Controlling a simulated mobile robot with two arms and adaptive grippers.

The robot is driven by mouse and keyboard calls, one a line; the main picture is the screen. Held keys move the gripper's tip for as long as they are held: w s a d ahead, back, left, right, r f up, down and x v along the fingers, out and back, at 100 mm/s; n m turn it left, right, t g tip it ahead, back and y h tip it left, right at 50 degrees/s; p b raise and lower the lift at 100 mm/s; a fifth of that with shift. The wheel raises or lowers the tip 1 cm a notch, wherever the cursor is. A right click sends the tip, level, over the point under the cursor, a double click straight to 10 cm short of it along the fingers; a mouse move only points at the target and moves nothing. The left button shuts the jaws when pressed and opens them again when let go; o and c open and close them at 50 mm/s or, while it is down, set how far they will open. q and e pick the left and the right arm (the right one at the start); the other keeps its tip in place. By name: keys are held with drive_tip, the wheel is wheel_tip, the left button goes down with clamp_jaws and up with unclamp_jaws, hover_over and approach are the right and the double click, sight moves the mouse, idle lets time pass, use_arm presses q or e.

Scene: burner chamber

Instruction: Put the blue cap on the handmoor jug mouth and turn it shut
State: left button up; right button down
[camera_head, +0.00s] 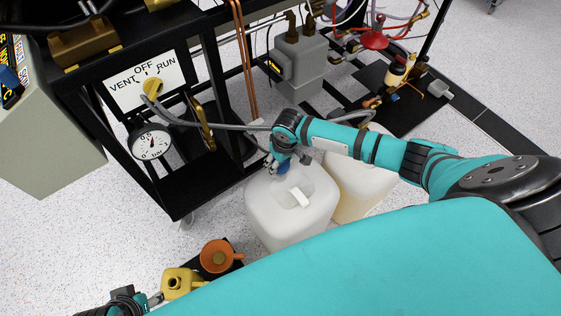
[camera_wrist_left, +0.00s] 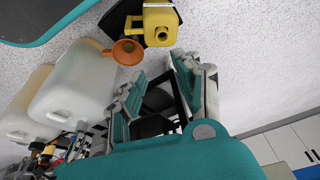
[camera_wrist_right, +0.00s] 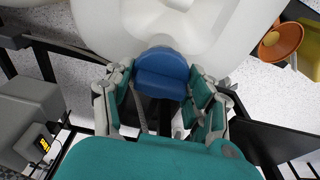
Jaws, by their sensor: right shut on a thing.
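A large white jug (camera_head: 285,222) stands on the floor beside the black frame. The blue cap (camera_wrist_right: 161,75) is between the fingers of my right gripper (camera_wrist_right: 165,92), against the jug's pale neck in the right wrist view. Whether it is threaded on I cannot tell. In the head view the right gripper (camera_head: 280,165) is over the jug's mouth, which it mostly hides, and a bit of blue shows under it. My left gripper (camera_wrist_left: 157,72) is open and empty; its edge shows at the bottom left of the head view (camera_head: 150,301). No jug name is readable.
A second, yellowish jug (camera_head: 362,185) stands close behind the first. A yellow can (camera_head: 180,283) and an orange funnel (camera_head: 216,256) are on a dark tray in front. The black frame holds a gauge (camera_head: 151,143) and valve panel (camera_head: 146,80). The floor at left is clear.

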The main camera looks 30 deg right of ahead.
drive_tip(key=shift+p, duration=0.35)
use_arm(q)
drive_tip(key=x, duration=0.3)
drive_tip(key=shift+s+f, duration=0.3)
idle(0.4)
drive_tip(key=shift+r, duration=0.1)
use_arm(e)
drive_tip(key=shift+f, duration=0.1)
